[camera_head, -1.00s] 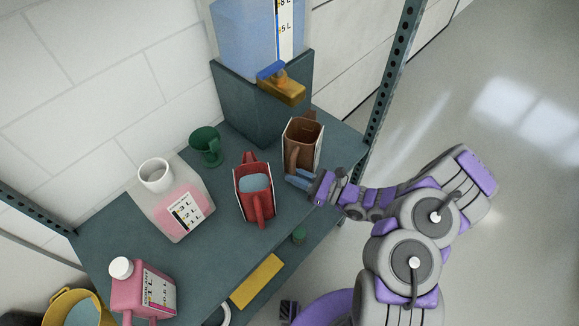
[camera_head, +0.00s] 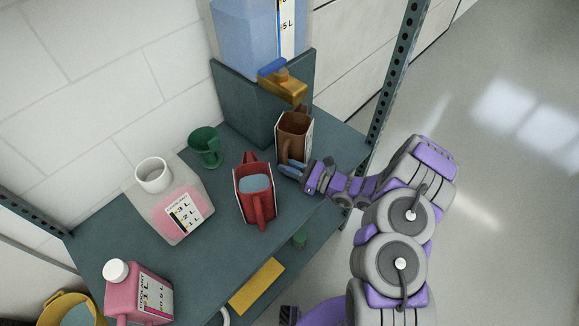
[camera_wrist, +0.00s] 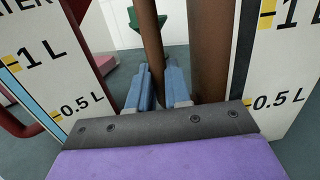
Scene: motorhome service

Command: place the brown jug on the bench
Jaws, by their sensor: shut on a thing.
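The brown jug (camera_head: 296,132) stands upright on the dark bench (camera_head: 118,240), in front of the dark block under the water tank; I cannot tell whether its base touches the bench. Its open top lies just below the yellow tap. My gripper (camera_head: 288,168) is shut on the jug's handle, at the jug's front side. In the wrist view the blue fingers (camera_wrist: 159,88) stand either side of the brown handle (camera_wrist: 151,45), with the brown jug body (camera_wrist: 210,50) to the right. The inside of the jug is mostly hidden.
A red jug (camera_head: 254,205) with bluish liquid stands left of the brown one. A green funnel (camera_head: 205,146), a pink-filled container (camera_head: 170,210) and a pink bottle (camera_head: 137,290) stand further left. The yellow tap (camera_head: 284,88) overhangs the brown jug. A perforated post (camera_head: 389,75) rises at right.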

